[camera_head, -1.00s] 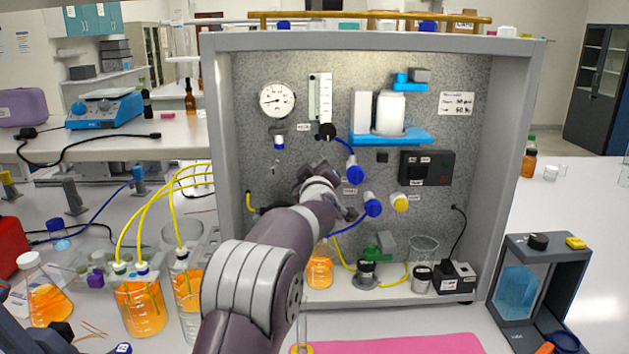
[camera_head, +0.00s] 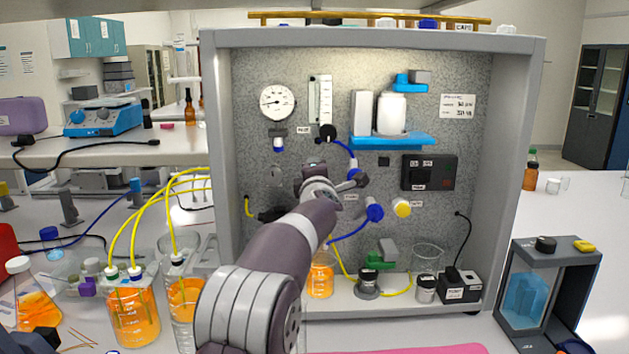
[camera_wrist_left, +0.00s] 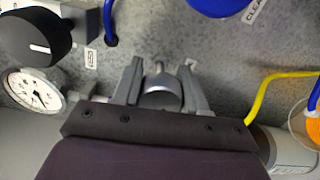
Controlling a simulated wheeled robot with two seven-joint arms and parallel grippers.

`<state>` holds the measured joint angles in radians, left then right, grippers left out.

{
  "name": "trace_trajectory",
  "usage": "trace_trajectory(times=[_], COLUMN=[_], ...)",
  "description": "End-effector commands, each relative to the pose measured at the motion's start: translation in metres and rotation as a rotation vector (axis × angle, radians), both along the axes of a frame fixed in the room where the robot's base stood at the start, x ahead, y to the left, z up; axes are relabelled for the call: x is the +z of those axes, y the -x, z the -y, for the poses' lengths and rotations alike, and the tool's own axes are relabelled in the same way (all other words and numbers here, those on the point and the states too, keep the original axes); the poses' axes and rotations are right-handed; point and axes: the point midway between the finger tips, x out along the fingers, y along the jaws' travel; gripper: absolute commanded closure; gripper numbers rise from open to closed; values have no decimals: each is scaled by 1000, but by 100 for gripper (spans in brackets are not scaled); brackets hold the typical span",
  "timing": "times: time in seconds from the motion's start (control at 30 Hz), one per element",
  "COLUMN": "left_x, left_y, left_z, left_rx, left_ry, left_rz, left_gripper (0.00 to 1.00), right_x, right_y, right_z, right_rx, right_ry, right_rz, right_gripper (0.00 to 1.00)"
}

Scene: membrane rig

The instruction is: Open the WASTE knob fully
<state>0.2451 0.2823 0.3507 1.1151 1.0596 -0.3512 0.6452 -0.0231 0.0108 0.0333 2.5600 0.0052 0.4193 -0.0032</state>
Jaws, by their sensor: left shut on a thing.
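My left gripper (camera_wrist_left: 160,90) is shut on a grey round metal knob (camera_wrist_left: 161,93), one finger on each side, in the left wrist view. The knob's own label is not readable, so I cannot confirm it as WASTE. In the head view my left gripper (camera_head: 337,180) is at the middle of the speckled panel (camera_head: 440,95), and my arm hides the held knob. A blue knob (camera_head: 374,210) and a yellow knob (camera_head: 402,207) sit to its right. My right gripper is not in view.
A black knob (camera_wrist_left: 35,37), a gauge (camera_wrist_left: 35,90) and another blue knob (camera_wrist_left: 218,5) are close around the gripper. Yellow tubing (camera_wrist_left: 262,92) runs at its right.

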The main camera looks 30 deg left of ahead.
Motion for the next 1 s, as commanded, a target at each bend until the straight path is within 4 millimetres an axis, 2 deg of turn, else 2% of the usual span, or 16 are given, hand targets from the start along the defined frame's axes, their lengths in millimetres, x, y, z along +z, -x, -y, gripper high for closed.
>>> trace_trajectory(times=[0.03, 0.53, 1.0], left_x=[-10, -7, -4], left_y=[-2, -1, -1], left_z=[1, 1, 0], left_rx=[-3, -1, 0], left_ry=[40, 412, 579], left_rz=[10, 239, 345], left_gripper=[88, 88, 88], right_x=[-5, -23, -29], right_y=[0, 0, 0], right_z=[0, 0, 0], right_rx=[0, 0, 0], right_ry=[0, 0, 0], right_rz=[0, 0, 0], right_gripper=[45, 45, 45])
